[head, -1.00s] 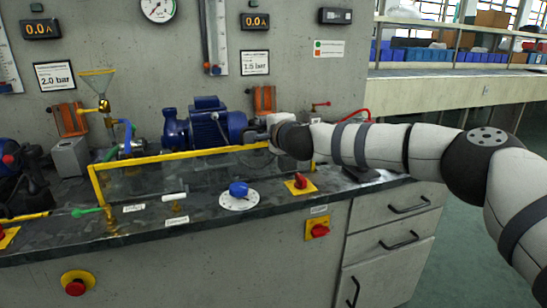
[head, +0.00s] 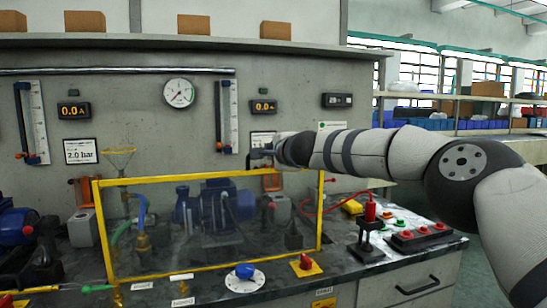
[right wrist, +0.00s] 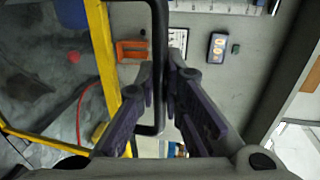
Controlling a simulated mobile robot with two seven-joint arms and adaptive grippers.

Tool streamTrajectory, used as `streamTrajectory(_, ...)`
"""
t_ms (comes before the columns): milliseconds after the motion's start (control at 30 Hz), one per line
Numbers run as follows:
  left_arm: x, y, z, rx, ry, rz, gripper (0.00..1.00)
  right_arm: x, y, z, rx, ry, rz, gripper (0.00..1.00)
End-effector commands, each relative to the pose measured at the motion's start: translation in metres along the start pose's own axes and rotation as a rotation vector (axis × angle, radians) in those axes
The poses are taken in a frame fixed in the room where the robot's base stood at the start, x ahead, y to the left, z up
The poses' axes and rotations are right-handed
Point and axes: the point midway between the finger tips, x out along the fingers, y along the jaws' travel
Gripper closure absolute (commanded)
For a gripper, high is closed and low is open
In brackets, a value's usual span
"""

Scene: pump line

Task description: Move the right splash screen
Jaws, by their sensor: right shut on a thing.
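The right splash screen is a clear pane in a yellow frame (head: 200,175). In the head view it stands upright at the bench front, with the pump seen through it. Its yellow frame also shows at the left of the right wrist view (right wrist: 103,50). My right gripper (head: 262,157) is at the top bar, towards its right end. In the right wrist view my right gripper's fingers (right wrist: 168,75) are shut around the screen's black loop handle (right wrist: 159,32). In the head view the gripper hides most of the handle. My left gripper cannot be made out.
A blue pump (head: 217,205) stands behind the screen. A blue knob (head: 245,271) and a red switch (head: 305,264) sit in front. A red-topped post (head: 368,230) and a button box (head: 420,236) are to the right. The gauge wall (head: 290,140) is behind.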

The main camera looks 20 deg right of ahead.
Motion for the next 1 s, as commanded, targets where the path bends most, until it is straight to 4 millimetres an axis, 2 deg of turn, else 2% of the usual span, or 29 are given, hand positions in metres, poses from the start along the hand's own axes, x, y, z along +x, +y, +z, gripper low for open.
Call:
streamTrajectory(33,-0.001,0.000,0.000,0.000,0.002,0.000,0.60,-0.002,-0.008,0.000,0.000,0.000,-0.012,1.00)
streamTrajectory(233,-0.001,0.000,-0.001,0.000,0.003,0.000,0.60,-0.003,-0.011,-0.001,0.001,0.000,-0.016,1.00)
streamTrajectory(267,-0.001,0.000,-0.001,0.000,0.003,0.000,0.60,-0.003,-0.011,-0.001,0.001,0.000,-0.017,0.85)
streamTrajectory(300,-0.001,0.000,-0.001,0.000,0.003,0.000,0.60,-0.003,-0.011,-0.001,0.001,0.000,-0.017,0.76)
streamTrajectory(333,-0.001,0.000,-0.001,0.000,0.003,0.000,0.60,-0.003,-0.011,-0.001,0.001,0.000,-0.017,0.71)
streamTrajectory(600,-0.001,0.000,-0.001,0.000,0.003,0.000,0.60,-0.002,-0.007,-0.001,0.001,0.000,-0.010,0.71)
streamTrajectory(733,-0.001,0.000,-0.001,0.000,0.002,0.000,0.60,-0.009,-0.008,0.000,-0.003,0.001,-0.009,0.71)
streamTrajectory(867,-0.001,0.000,-0.001,0.000,0.002,0.000,0.60,-0.026,-0.007,-0.001,-0.005,0.000,-0.009,0.71)
streamTrajectory(1000,-0.001,0.000,-0.001,0.000,0.002,0.000,0.60,-0.057,-0.007,-0.001,0.003,-0.002,-0.011,0.71)
